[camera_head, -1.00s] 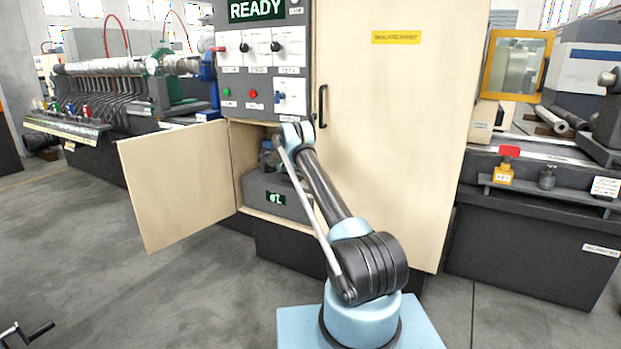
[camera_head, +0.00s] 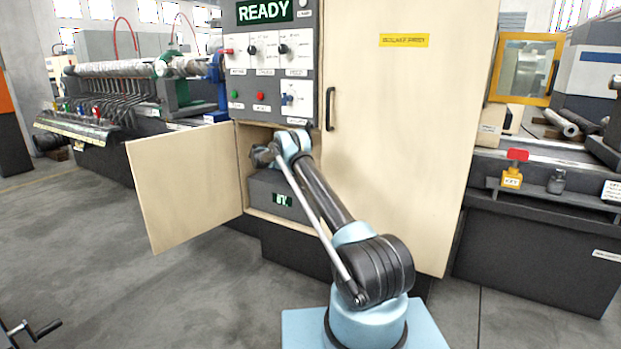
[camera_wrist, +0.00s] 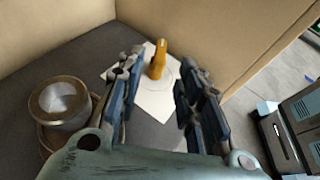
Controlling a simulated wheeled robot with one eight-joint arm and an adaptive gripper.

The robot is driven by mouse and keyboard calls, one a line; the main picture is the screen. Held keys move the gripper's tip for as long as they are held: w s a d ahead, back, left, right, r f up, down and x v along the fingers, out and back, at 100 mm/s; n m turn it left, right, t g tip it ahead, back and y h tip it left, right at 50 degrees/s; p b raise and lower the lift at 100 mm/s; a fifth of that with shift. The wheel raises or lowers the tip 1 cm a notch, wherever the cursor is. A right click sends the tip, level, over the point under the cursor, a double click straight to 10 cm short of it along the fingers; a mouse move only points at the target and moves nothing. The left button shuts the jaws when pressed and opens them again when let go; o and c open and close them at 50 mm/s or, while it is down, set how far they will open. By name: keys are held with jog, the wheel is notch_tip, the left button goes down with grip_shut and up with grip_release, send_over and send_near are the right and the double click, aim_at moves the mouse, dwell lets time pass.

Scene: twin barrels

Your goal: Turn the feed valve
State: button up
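An orange handle (camera_wrist: 158,60), which looks like the feed valve, stands on a white plate (camera_wrist: 153,98) in the wrist view. My gripper (camera_wrist: 150,82) is open, its two blue-grey fingers on either side of the handle's line and nearer the camera. A gap shows between the handle and each finger, and nothing is held. In the head view my gripper (camera_head: 262,155) is at the opening of the low cabinet compartment, above a grey box with a small green-lit display (camera_head: 283,200). The valve is hidden in the head view.
The open cabinet door (camera_head: 188,185) stands to the left of the compartment. A panel with switches (camera_head: 268,70) and a READY display (camera_head: 264,11) is above. A round metal cup (camera_wrist: 62,102) lies left of my fingers. Tan walls (camera_wrist: 215,35) enclose the far side.

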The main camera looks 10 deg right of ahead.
jog(key=shift+v, duration=1.8)
